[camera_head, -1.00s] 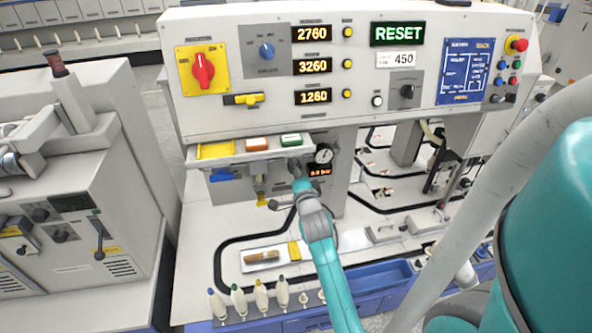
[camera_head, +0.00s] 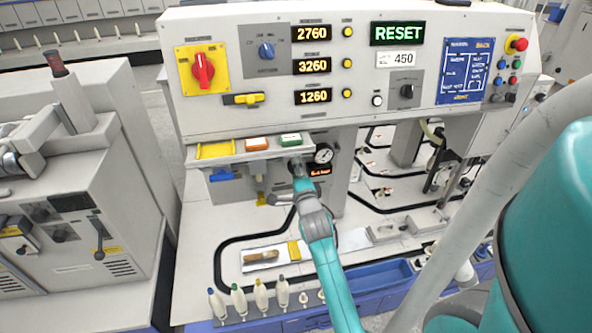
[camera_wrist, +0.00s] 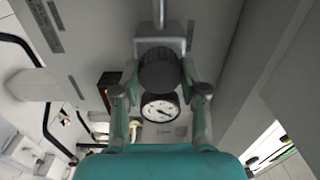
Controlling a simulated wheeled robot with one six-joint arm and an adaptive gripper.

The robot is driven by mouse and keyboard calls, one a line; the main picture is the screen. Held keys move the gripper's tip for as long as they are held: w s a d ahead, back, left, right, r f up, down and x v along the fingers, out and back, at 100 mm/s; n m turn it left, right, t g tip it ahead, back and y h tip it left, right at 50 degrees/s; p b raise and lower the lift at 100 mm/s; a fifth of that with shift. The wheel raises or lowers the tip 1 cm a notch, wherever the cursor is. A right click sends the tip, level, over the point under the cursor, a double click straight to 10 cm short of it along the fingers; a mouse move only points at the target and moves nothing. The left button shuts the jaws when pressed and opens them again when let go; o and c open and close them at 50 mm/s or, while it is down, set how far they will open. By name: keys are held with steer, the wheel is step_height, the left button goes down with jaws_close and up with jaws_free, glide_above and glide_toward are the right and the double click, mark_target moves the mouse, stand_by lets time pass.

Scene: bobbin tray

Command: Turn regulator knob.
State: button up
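The regulator knob is a dark ribbed cylinder (camera_wrist: 159,72) below a grey metal block in the wrist view. My gripper (camera_wrist: 160,75) has one teal finger with a grey joint on each side of it. The fingertips slant inward and lie against or very close to the knob's sides. In the head view my gripper (camera_head: 298,168) is under the panel's small shelf and hides the knob. A round white pressure gauge (camera_wrist: 160,108) sits just beyond the knob; it also shows in the head view (camera_head: 323,154), above a partly covered red readout (camera_head: 320,171).
The machine panel (camera_head: 290,112) with switches and displays overhangs the work area. A shelf with yellow, orange and green labelled bins (camera_head: 215,149) is close above my gripper. A grey machine (camera_head: 75,240) stands left.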

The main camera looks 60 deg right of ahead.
steer(key=o, duration=0.4)
steer(key=shift+o, duration=0.2)
steer(key=v, duration=1.2)
